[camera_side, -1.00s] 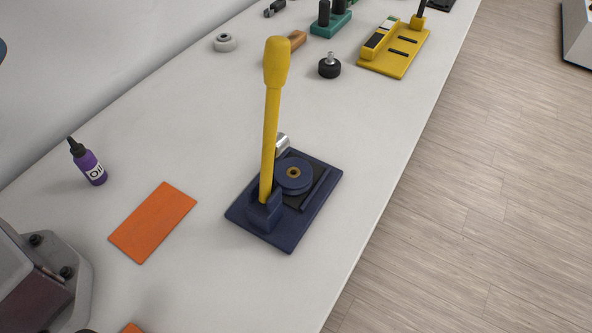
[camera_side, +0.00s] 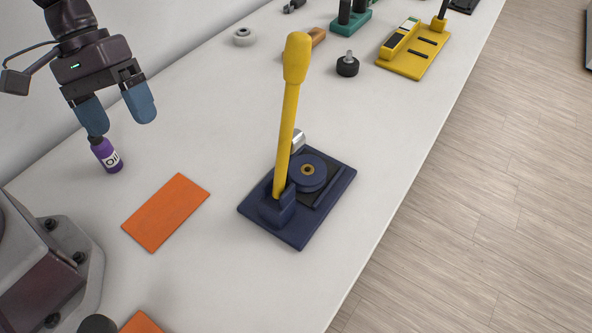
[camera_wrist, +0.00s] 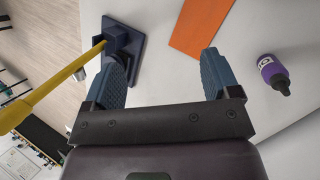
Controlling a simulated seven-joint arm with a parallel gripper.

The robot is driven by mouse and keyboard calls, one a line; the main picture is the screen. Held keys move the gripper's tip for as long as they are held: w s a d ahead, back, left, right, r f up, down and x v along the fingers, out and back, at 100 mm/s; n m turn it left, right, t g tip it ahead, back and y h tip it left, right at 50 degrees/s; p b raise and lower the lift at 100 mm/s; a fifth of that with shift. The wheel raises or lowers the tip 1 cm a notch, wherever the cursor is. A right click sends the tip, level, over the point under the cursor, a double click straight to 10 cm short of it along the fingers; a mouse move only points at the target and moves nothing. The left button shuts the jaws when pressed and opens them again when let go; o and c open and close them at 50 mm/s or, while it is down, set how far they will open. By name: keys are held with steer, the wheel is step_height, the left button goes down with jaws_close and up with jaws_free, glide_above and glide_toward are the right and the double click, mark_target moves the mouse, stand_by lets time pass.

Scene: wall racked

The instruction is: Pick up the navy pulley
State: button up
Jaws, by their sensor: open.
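The navy pulley (camera_side: 308,171) is a round disc with a brass-coloured centre. It lies on a navy base plate (camera_side: 302,229) beside an upright yellow lever (camera_side: 287,120). My gripper (camera_side: 121,118) is open and empty, up and to the left of the pulley in the side view, in front of the purple bottle as seen there. In the wrist view my open gripper (camera_wrist: 163,75) has blue fingers; the base plate (camera_wrist: 124,40) and yellow lever (camera_wrist: 60,92) are at the left. The pulley is mostly hidden there behind the left finger.
A purple oil bottle (camera_side: 107,155) stands at the left, near an orange mat (camera_side: 166,212). A black knob (camera_side: 347,66), a grey ring (camera_side: 244,37) and a yellow fixture (camera_side: 413,62) stand farther back. The table's right edge drops to the floor.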

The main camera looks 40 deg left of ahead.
mark_target(305, 168)
steer(key=w+d+f+n+t+h, duration=0.1)
steer(key=w+d+f+n+h, duration=0.1)
steer(key=w+f+n, duration=0.1)
steer(key=w+d+f+n+t+h, duration=0.1)
steer(key=w+d+f+n+h, duration=0.2)
steer(key=f+n, duration=0.3)
steer(key=w+d+f+n+t+h, duration=0.2)
steer(key=w+f+n, duration=0.1)
steer(key=f+n, duration=0.2)
steer(key=shift+d+h, duration=0.3)
steer(key=w+n+t, duration=0.1)
steer(key=w, duration=0.1)
steer(key=w+n+t, duration=0.2)
steer(key=shift+w+a, duration=0.15)
steer(key=shift+w, duration=0.1)
steer(key=x, duration=1.2)
steer(key=shift+w+d, duration=0.25)
steer(key=shift+w, duration=0.15)
steer(key=c, duration=0.8)
steer(key=shift+r, duration=0.2)
